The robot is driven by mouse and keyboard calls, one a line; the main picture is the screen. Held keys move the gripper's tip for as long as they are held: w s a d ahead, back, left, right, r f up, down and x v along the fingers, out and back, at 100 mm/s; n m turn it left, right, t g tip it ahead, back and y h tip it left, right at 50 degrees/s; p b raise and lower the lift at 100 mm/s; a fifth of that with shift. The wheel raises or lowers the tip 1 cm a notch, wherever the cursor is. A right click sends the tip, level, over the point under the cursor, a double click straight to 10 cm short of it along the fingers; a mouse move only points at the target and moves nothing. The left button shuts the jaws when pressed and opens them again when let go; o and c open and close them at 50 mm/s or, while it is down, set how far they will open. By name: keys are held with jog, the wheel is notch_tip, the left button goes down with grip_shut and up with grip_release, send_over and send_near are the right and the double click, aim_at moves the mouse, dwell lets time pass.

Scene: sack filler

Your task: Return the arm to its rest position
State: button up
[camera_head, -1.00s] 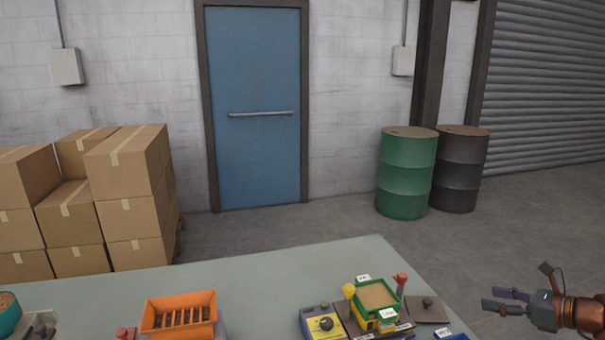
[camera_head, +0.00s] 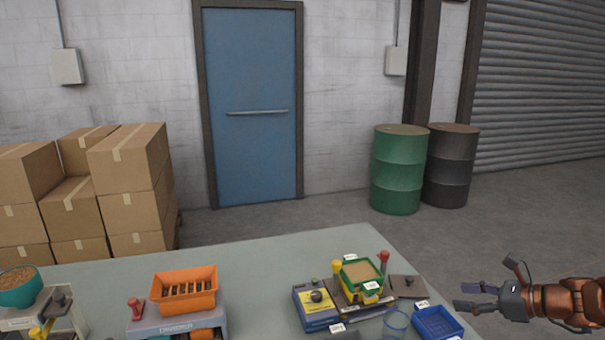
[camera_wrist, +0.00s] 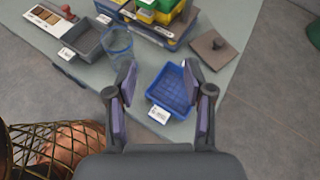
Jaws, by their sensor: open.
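My gripper (camera_head: 478,297) is at the right of the head view, beyond the table's right edge, its fingers pointing left. It is open, and nothing is between its fingers. In the wrist view my gripper (camera_wrist: 162,100) shows its two fingers apart, with the table and a blue tray (camera_wrist: 172,88) behind and below them. The blue tray (camera_head: 438,322) also shows in the head view, on the table to the left of my gripper. My arm enters from the right edge of the head view.
The table (camera_head: 270,265) bears an orange bin (camera_head: 184,289), a sack-filling device with a green-rimmed hopper (camera_head: 361,274), a clear cup (camera_head: 396,324) and a grey lid (camera_head: 408,286). Drums (camera_head: 399,170) and stacked boxes (camera_head: 128,190) stand behind. The floor right of the table is clear.

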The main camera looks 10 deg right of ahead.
jog(key=s+a+n+g+b, duration=0.1)
jog(key=s+a+n+g, duration=0.2)
jog(key=a, duration=0.5)
jog(key=s+a+f+n+g, duration=0.1)
jog(key=s+a+n+g, duration=0.1)
jog(key=a+n, duration=0.45)
jog(key=s+a+n+g+b, duration=0.1)
jog(key=s+a+n+g, duration=0.15)
jog(key=a, duration=0.65)
jog(key=s+a+f+n+g+h, duration=0.2)
jog(key=s+a+n+g+h, duration=0.15)
jog(key=s+a+n, duration=0.5)
jog(key=s+d+f+n+h+b, duration=0.1)
jog(key=s+d+n+h, duration=0.1)
jog(key=s, duration=0.4)
jog(key=s+d+f+n+h+b, duration=0.1)
jog(key=s+d+n+h, duration=0.1)
jog(key=s, duration=0.4)
jog(key=shift+s+d+f+n+g, duration=0.25)
jog(key=shift+d+f+n+g, duration=0.2)
jog(key=shift+n, duration=0.8)
jog(key=shift+d+r+h, duration=0.1)
jog(key=shift+h, duration=0.15)
